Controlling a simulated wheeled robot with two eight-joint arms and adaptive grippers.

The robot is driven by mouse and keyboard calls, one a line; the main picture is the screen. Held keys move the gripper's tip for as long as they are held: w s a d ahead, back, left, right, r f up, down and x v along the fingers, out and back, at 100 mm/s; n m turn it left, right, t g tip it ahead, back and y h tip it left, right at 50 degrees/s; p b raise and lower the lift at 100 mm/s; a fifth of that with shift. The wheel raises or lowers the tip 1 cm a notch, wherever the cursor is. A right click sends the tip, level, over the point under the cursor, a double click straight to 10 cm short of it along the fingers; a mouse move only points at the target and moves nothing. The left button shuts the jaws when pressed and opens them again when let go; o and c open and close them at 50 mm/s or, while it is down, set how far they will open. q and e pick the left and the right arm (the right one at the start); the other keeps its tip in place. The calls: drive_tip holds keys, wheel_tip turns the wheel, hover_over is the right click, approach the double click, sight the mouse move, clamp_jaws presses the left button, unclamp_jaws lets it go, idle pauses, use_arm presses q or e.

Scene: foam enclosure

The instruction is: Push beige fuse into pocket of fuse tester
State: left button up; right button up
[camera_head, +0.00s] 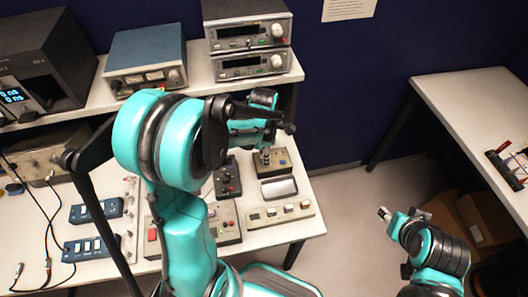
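My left arm reaches over the white bench, and its gripper (266,157) points down at a small brown-topped box (290,158), which may be the fuse tester. The gripper is small and partly covered by my own wrist, so I cannot tell whether it is open or shut. I cannot make out the beige fuse or a pocket; the gripper and arm hide part of the box top. My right gripper (384,213) is at the lower right, over the floor and away from the bench. Its finger state is too small to tell.
Around the box are a grey-screened unit (279,188), a beige button panel (281,213) and a dark control box (228,179). Blue switch boxes (90,248) and cables lie at left. Instruments (248,38) stand on the shelf. A second table (470,110) is at right.

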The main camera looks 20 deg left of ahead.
use_arm(q)
wheel_tip(320, 180, up, 12)
idle(0.4)
idle(0.4)
drive_tip(key=s+d+f+m+t+b, duration=0.1)
drive_tip(key=s+m, duration=0.4)
drive_tip(key=m, duration=0.7)
drive_tip(key=s+d+f+m+t+b, duration=0.2)
drive_tip(key=s+m+t, duration=0.4)
drive_tip(key=m, duration=0.7)
drive_tip(key=shift+s+d+f+b, duration=0.3)
drive_tip(key=shift+d+b, duration=0.4)
drive_tip(key=shift+d, duration=0.2)
